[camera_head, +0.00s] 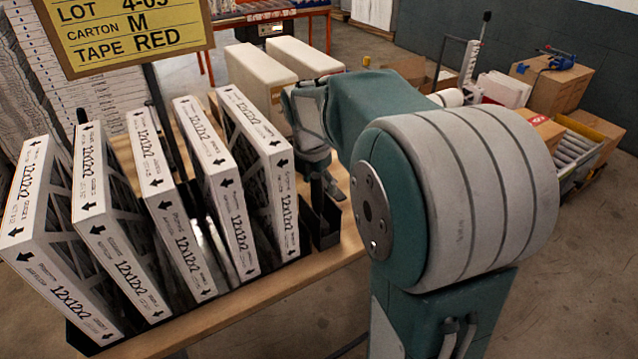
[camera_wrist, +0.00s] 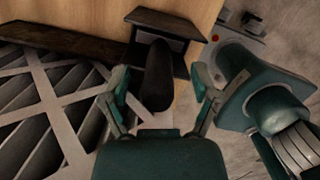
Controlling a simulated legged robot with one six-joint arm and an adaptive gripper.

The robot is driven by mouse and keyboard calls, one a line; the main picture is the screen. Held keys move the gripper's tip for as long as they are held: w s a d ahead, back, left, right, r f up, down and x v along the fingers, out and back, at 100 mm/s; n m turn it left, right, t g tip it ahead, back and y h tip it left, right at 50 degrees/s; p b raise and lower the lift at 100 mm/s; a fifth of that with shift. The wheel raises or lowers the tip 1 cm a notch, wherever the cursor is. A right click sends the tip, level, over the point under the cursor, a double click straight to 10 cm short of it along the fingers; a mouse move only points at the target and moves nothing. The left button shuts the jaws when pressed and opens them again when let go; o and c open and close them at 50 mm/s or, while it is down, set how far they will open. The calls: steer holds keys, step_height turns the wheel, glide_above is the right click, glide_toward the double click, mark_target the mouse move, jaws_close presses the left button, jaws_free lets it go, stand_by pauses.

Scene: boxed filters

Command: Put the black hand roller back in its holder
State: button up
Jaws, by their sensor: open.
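The black hand roller (camera_head: 317,190) stands roughly upright in its black holder (camera_head: 327,236) at the right end of the table. In the wrist view, the roller's dark handle (camera_wrist: 158,72) rises from the box-shaped holder (camera_wrist: 163,20) towards my camera. My gripper (camera_head: 318,168) is above the holder. In the wrist view, my gripper (camera_wrist: 161,84) is open, with one finger on each side of the handle and a visible gap to both. The roller's lower end is hidden inside or behind the holder.
A row of white-edged filters (camera_head: 235,185) stands in a black rack just left of the holder. A yellow sign (camera_head: 130,32) rises behind them. Cream boxes (camera_head: 262,75) stand at the back of the wooden table (camera_head: 346,245). Cartons (camera_head: 553,82) lie on the floor at right.

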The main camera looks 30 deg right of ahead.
steer(key=r, duration=0.3)
steer(key=a+r, duration=0.1)
steer(key=r, duration=0.3)
steer(key=a+r, duration=0.1)
steer(key=r, duration=0.3)
steer(key=shift+s, duration=0.3)
